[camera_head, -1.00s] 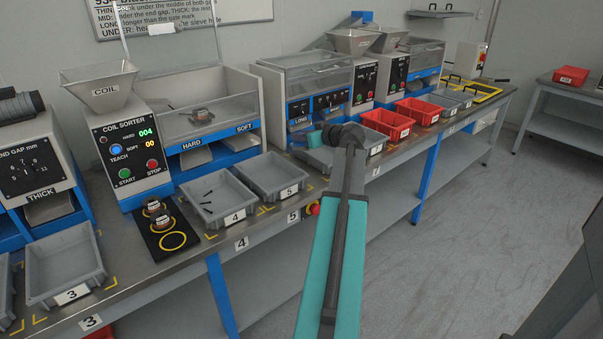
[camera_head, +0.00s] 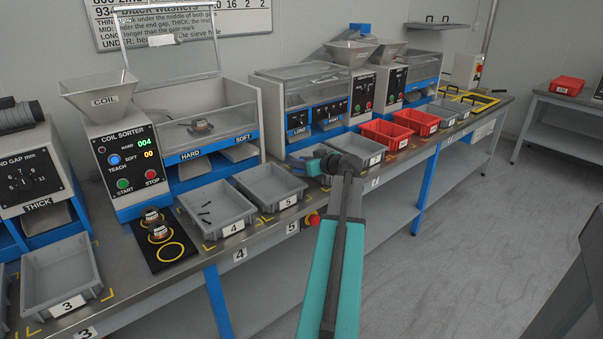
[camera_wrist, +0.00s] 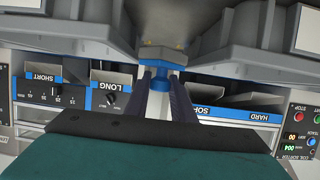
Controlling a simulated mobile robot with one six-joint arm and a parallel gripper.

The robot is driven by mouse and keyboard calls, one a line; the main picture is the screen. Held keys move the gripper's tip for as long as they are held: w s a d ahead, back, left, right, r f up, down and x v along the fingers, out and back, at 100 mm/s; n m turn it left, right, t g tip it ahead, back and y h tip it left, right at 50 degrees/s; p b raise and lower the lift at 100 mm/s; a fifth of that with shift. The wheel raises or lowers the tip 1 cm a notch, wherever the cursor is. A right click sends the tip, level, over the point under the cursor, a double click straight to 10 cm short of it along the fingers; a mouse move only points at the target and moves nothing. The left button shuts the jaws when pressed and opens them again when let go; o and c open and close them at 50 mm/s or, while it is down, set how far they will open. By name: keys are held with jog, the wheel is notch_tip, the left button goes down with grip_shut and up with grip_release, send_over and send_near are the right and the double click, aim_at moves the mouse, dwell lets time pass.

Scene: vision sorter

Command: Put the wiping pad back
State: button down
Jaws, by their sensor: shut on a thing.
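My gripper (camera_head: 317,165) is at the end of my arm, above the bench near its front edge, to the right of the tray marked 5 (camera_head: 303,184). In the wrist view its two dark fingers (camera_wrist: 162,84) are shut on a small blue thing (camera_wrist: 168,76), which I take to be the wiping pad. Only a small part of it shows, near grey tray-like surfaces at the top of that view. I cannot tell whether it touches them. In the head view the pad cannot be told clearly from the gripper.
Left of my gripper are tray 4 (camera_head: 210,227), tray 3 (camera_head: 38,305) and a black mat (camera_head: 167,255) with coils. A grey tray (camera_head: 371,160) and red bins (camera_head: 375,142) stand to the right. A red stop button (camera_head: 314,219) is on the front edge. Sorting machines line the back.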

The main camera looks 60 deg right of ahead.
aim_at(301, 170)
jog(key=shift+f, duration=0.1)
jog(key=shift+f, duration=1.75)
jog(key=shift+f+b, duration=0.15)
jog(key=shift+b, duration=0.2)
jog(key=c, duration=1.8)
grip_release()
jog(key=shift+r, duration=0.2)
jog(key=v, duration=1.2)
jog(key=shift+p, duration=0.3)
jog(key=shift+s, duration=0.1)
